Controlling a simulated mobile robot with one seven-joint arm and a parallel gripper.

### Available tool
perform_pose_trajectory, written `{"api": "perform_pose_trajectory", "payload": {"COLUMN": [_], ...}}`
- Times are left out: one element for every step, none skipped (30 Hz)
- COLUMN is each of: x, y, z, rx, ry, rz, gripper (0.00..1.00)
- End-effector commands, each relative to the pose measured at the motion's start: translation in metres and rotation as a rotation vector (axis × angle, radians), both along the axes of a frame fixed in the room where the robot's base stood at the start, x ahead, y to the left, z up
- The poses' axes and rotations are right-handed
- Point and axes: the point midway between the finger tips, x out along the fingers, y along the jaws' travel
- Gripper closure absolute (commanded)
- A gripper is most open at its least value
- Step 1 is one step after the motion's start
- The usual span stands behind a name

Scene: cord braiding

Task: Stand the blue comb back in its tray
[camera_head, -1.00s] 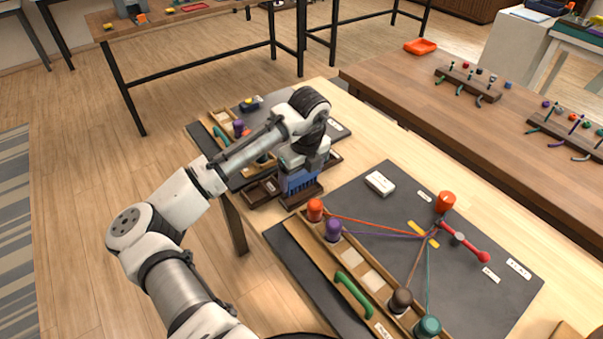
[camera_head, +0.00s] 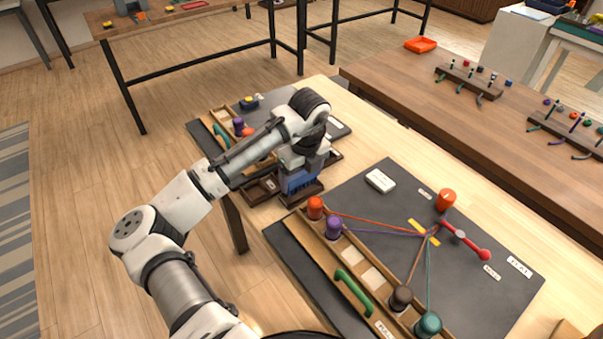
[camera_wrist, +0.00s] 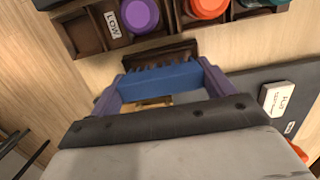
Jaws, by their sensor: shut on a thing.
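My gripper (camera_wrist: 160,86) is shut on the blue comb (camera_wrist: 162,76), with a purple finger at each end of its bar. In the head view the comb (camera_head: 299,182) is held upright, teeth down, at a small dark brown tray (camera_head: 318,192) on the pale table. In the wrist view the tray (camera_wrist: 158,52) shows just beyond the comb's bar. The comb's lower edge overlaps the tray in both views; I cannot tell whether the teeth touch its floor.
A wooden rack (camera_head: 320,241) with orange and purple spools stands close in front, beside a dark board with strung cords. A white block (camera_head: 380,181) lies on that board. Another rack with a purple spool (camera_head: 238,123) stands behind my gripper.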

Motion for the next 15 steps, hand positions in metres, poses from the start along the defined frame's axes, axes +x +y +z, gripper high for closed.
{"api": "perform_pose_trajectory", "payload": {"x": [0.0,0.0,0.0,0.0001,0.0,0.0,0.0,0.0,0.0,0.0001,0.0,0.0,0.0,0.0,0.0], "y": [0.0001,0.0,0.0001,0.0,0.0001,0.0,0.0001,0.0001,0.0001,0.0002,0.0002,0.0002,0.0001,0.0001,0.0001], "z": [-0.0018,-0.0024,-0.0032,-0.0038,-0.0044,-0.0052,-0.0058,-0.0064,-0.0072,-0.0078,-0.0084,-0.0093,-0.0099,-0.0105,-0.0113], "rx": [0.0,0.0,0.0,0.0,0.0,0.0,0.0,0.0,0.0,0.0,0.0,0.0,0.0,0.0,0.0], "ry": [0.0,0.0,0.0,0.0,0.0,0.0,0.0,0.0,0.0,0.0,0.0,0.0,0.0,0.0,0.0], "rz": [0.0,0.0,0.0,0.0,0.0,0.0,0.0,0.0,0.0,0.0,0.0,0.0,0.0,0.0,0.0], "gripper": [0.53,0.53,0.53,0.53,0.53,0.53,0.53,0.53,0.53,0.53,0.53,0.53,0.53,0.53,0.53]}}
